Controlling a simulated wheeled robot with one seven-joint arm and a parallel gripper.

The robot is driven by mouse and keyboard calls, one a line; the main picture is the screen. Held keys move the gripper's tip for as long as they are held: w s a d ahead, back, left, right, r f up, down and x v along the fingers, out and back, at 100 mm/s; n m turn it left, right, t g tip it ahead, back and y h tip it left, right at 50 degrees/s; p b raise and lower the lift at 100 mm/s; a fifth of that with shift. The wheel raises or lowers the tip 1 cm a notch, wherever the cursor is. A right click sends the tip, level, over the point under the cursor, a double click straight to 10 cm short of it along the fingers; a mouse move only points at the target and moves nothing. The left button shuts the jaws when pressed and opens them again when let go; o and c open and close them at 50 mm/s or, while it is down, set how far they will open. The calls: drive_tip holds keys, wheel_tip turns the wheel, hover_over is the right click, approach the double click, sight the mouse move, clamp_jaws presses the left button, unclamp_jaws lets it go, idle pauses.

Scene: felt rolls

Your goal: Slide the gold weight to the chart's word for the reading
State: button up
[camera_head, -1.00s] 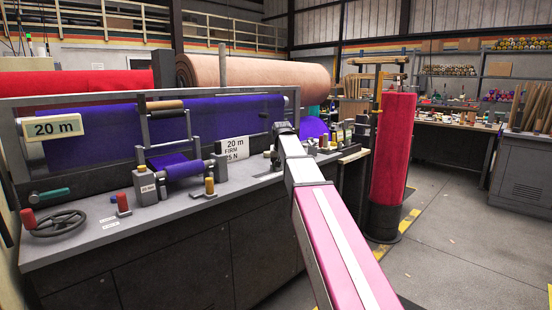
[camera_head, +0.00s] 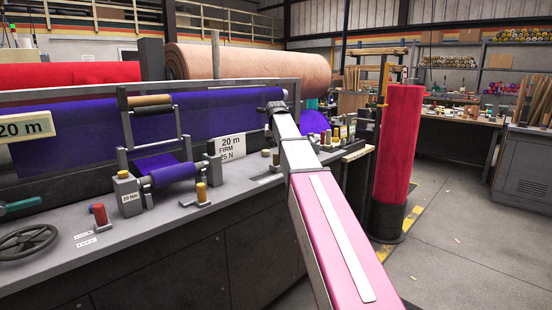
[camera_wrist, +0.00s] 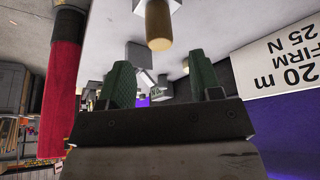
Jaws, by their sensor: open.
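My gripper shows in the wrist view (camera_wrist: 158,82) with its two green fingers apart and nothing between them. In the head view it is at the far end of my pink arm, over the bench, and its fingers are hidden. A white card (camera_head: 228,148) reads "20 m FIRM 25 N" and also shows upside down in the wrist view (camera_wrist: 280,70). A gold cylinder (camera_head: 201,192) stands on a small grey base at the bench front. A gold-brown cylinder (camera_wrist: 158,25) is beyond the fingertips. I cannot tell which piece is the gold weight.
A red roll (camera_head: 398,150) stands right of my arm.

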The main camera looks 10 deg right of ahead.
sight(276, 154)
drive_tip(key=x, duration=0.7)
drive_tip(key=shift+w+f, duration=0.1)
